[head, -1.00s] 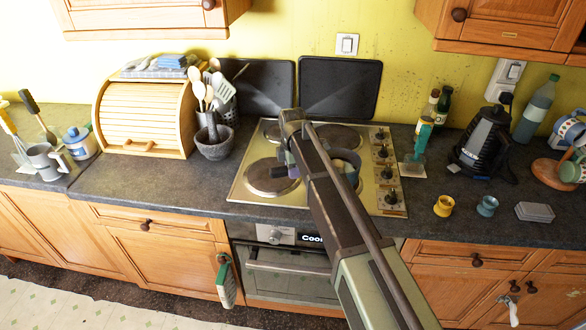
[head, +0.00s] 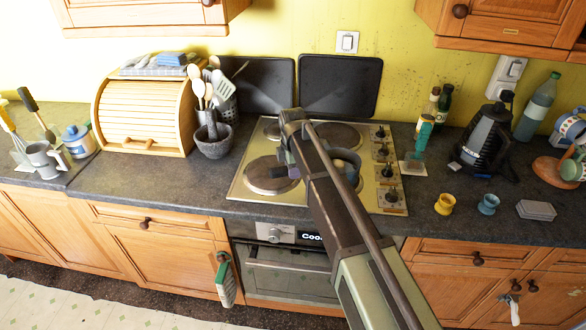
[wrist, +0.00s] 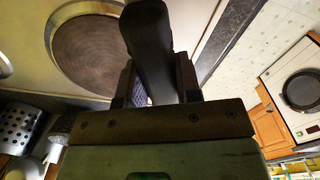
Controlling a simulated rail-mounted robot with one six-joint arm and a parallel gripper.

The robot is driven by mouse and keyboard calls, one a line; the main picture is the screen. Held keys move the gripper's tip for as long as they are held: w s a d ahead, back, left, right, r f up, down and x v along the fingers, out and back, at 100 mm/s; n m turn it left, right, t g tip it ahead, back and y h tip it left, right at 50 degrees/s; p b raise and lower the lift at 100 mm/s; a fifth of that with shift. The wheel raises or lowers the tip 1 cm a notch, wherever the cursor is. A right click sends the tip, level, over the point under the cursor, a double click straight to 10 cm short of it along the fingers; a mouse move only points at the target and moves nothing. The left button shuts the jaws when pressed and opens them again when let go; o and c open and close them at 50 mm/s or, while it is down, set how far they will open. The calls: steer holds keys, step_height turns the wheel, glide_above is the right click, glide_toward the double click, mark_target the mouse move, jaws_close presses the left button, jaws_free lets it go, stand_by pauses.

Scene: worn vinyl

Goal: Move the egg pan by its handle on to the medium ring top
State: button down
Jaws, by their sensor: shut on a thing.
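The egg pan (head: 347,161) is a small blue-grey pan, partly hidden behind my arm over the right side of the hob in the head view. Its dark handle (wrist: 148,35) stands between the jaws of my gripper (wrist: 155,78) in the wrist view, and the gripper is shut on it. The handle's end points left in the head view. The hob (head: 238,187) has several ring tops: a front-left one (head: 268,177), a back-right one (head: 335,134) and a back-left one, partly hidden. The front-right area is covered by arm and pan. I cannot tell whether the pan touches the hob.
Control knobs (head: 389,196) line the hob's right edge. Black covers (head: 340,86) lean behind. Yellow (head: 445,204) and blue (head: 488,204) cups stand at right.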

steer(key=shift+f, duration=0.15)
steer(key=c, duration=0.7)
jaws_free()
steer(key=shift+c, duration=0.2)
steer(key=shift+r+p, duration=3.9)
steer(key=shift+r, duration=0.15)
step_height(320, 180, up, 11)
steer(key=p, duration=1)
steer(key=shift+p, duration=0.4)
